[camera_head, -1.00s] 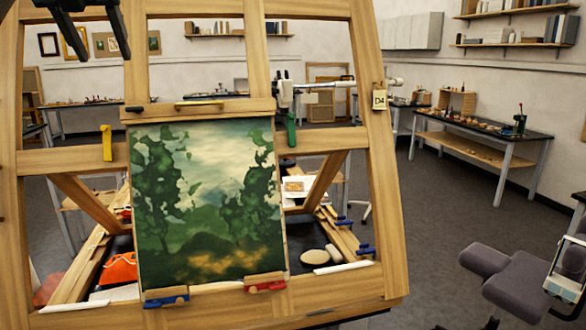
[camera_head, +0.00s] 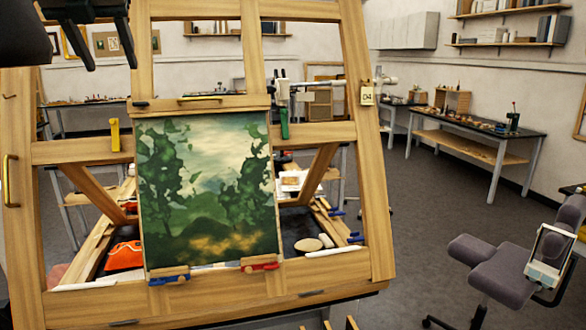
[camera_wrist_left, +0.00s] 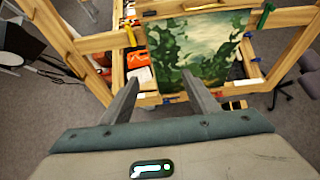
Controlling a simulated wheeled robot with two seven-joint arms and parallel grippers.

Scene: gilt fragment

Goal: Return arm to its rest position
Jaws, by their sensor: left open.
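My left gripper (camera_head: 107,42) shows at the top left of the head view, in front of the upper left of the wooden easel frame (camera_head: 330,130). Its two fingers stand apart and hold nothing. In the left wrist view my left gripper (camera_wrist_left: 160,92) is open, with the easel and the green landscape painting (camera_wrist_left: 200,48) beyond its fingers. The painting (camera_head: 205,190) is held on the easel in the head view. My right gripper is in neither view.
Blue and red clamps (camera_head: 260,263) sit at the painting's lower edge. A grey chair (camera_head: 490,265) stands at right. A dark-topped workbench (camera_head: 475,135) is along the right wall. The grey floor (camera_head: 420,220) between easel and workbench is clear.

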